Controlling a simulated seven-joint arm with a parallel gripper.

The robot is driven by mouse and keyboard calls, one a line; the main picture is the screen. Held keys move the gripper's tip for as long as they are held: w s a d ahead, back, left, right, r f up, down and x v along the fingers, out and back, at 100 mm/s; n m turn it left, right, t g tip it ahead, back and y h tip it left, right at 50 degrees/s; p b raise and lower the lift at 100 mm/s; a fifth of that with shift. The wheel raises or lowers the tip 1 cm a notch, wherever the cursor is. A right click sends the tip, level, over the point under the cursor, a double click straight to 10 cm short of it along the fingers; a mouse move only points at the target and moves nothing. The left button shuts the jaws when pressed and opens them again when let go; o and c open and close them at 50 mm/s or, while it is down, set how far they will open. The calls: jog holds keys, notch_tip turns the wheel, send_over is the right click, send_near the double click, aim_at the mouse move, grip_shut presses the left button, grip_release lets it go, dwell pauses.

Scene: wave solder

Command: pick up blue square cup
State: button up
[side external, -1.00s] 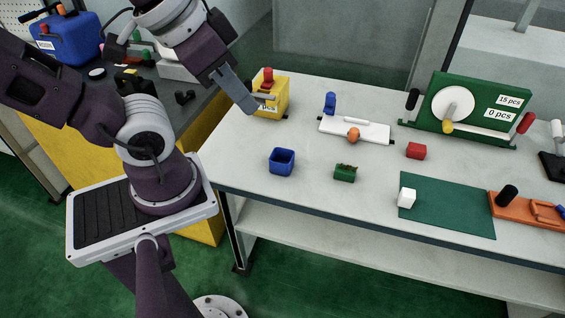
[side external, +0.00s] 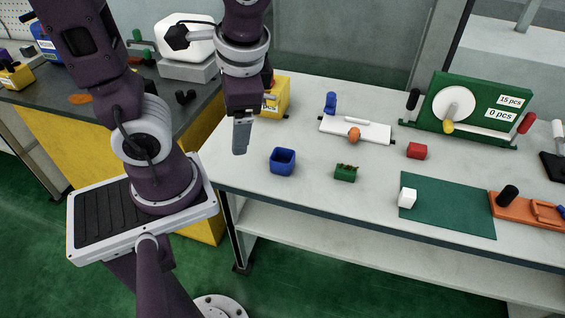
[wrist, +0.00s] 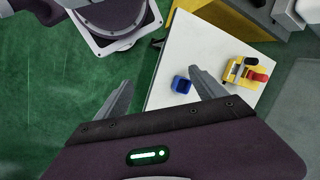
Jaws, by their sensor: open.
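The blue square cup (side external: 282,161) stands upright on the white table near its front left corner, its open top facing up. My gripper (side external: 240,150) points down, above and to the left of the cup, and is apart from it. In the wrist view my gripper (wrist: 160,92) shows two spread fingers with nothing between them. The cup (wrist: 181,84) lies there just left of the right finger's tip, on the table well below.
A yellow box (side external: 275,98) stands behind my gripper. A white fixture (side external: 370,132), a blue piece (side external: 330,103), a green block (side external: 345,173) and a red block (side external: 416,150) are farther right. The table (side external: 315,205) around the cup is clear.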

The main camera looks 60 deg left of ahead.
jog(key=w+a+f+m+y, duration=0.7)
jog(key=f+m+y, duration=0.3)
jog(key=m+y, duration=0.15)
jog(key=w+f+m+t+y, duration=0.1)
jog(key=w+f+m+t, duration=0.2)
jog(key=f+m+t, duration=0.45)
jog(key=m+t+h, duration=0.3)
jog(key=m+t, duration=0.2)
jog(key=t, duration=0.1)
send_near(285, 150)
jog(key=shift+w+a+r, duration=0.4)
jog(key=shift+w+a, duration=0.1)
jog(key=shift+w, duration=0.3)
jog(key=shift+w+a+f+m, duration=0.1)
jog(key=shift+a+f+m, duration=0.1)
jog(key=shift+m, duration=0.1)
jog(key=x, duration=0.6)
jog(key=shift+w+a, duration=0.2)
jog(key=shift+a, duration=0.15)
jog(key=c, duration=1.4)
notch_tip(285, 150, up, 10)
jog(key=shift+c, duration=0.2)
